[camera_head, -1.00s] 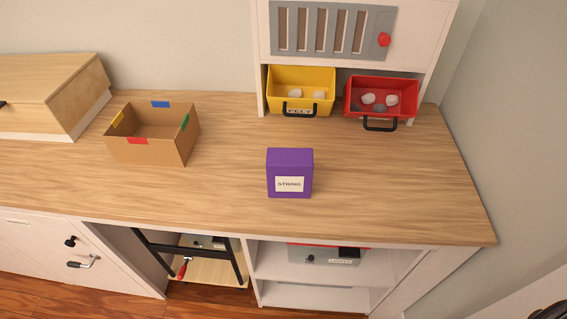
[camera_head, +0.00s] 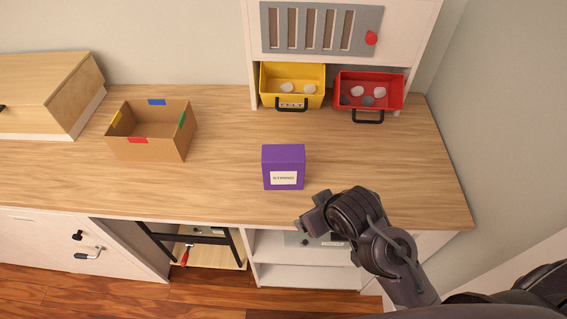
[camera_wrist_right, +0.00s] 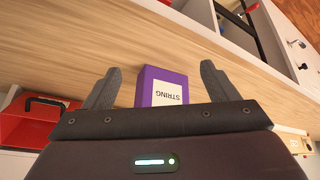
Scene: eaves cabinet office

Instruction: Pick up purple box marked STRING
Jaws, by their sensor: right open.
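The purple box (camera_head: 284,167) stands upright on the wooden counter, its white STRING label facing the front edge. My right gripper (camera_head: 308,215) is at the counter's front edge, to the right of and nearer than the box, and apart from it. In the right wrist view the purple box (camera_wrist_right: 162,86) shows beyond and between the two open fingers (camera_wrist_right: 158,85), with nothing held. The lower part of the box is hidden there by the gripper body. My left gripper is in neither current view.
An open cardboard box (camera_head: 151,131) with coloured tape stands left on the counter (camera_head: 225,190). A yellow bin (camera_head: 292,85) and a red bin (camera_head: 368,92) with light stones sit at the back under a white cabinet. The counter around the purple box is clear.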

